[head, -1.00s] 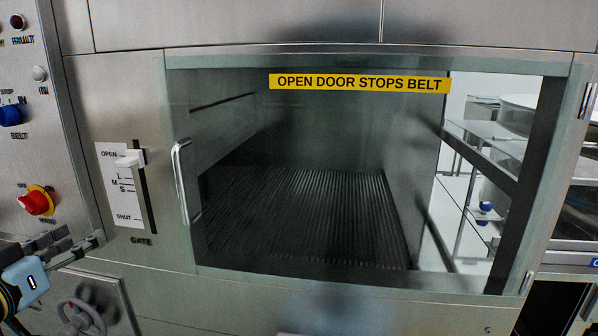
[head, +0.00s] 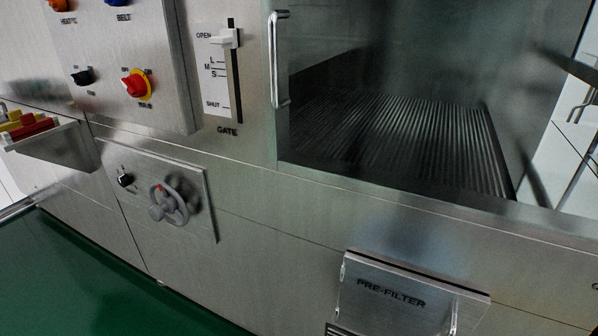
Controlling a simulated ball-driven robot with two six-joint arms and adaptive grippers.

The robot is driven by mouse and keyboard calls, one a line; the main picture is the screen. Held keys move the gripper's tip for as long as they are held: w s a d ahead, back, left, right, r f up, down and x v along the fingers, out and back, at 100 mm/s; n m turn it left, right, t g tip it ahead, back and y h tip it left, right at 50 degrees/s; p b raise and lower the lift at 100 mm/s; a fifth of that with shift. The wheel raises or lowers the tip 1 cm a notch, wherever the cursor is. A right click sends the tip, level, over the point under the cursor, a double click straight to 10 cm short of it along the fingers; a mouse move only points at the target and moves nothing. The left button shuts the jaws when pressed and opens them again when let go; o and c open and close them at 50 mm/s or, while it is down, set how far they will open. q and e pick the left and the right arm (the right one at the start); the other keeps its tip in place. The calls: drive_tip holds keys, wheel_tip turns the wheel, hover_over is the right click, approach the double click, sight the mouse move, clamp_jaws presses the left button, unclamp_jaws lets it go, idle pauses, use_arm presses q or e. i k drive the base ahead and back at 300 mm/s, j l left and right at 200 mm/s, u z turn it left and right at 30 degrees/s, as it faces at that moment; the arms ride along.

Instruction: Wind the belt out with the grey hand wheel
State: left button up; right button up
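The grey hand wheel (head: 173,202) sits on a steel plate (head: 198,178) low on the machine's front, with a red mark at its upper left. Neither of my grippers is in this view.
A gate slider (head: 229,38) stands near OPEN. The control panel (head: 135,50) is at upper left, and a tray (head: 62,142) of red and yellow items juts out below it. A PRE-FILTER drawer (head: 400,300) is at the bottom right. The green floor (head: 90,280) looks clear.

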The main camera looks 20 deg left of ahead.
sight(168, 204)
drive_tip(key=u, duration=1.55)
